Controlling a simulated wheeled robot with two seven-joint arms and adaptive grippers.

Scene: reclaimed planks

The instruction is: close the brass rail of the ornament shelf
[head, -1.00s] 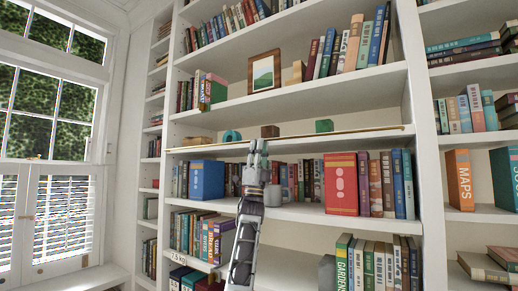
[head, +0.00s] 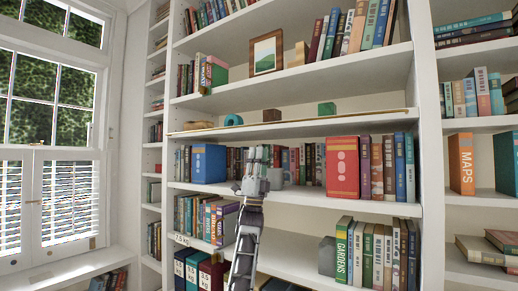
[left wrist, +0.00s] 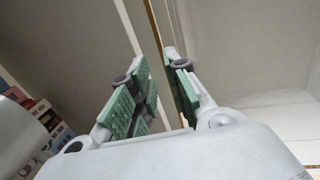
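The brass rail (head: 330,118) is a thin gold strip running along the front of the ornament shelf (head: 350,127) in the head view. A wooden ornament, a teal ring (head: 233,120), a brown block (head: 271,115) and a green block (head: 326,108) stand behind it. My left gripper (head: 261,150) is below the shelf board, pointing up, empty, its fingertips apart from the rail. In the left wrist view its green-padded fingers (left wrist: 156,65) are spread, and the rail (left wrist: 155,28) shows beyond them. My right gripper is not in view.
Below the ornament shelf, books stand on both sides of my gripper, with a blue book (head: 208,163) at left and a red book (head: 342,168) at right. A window (head: 50,130) is far left.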

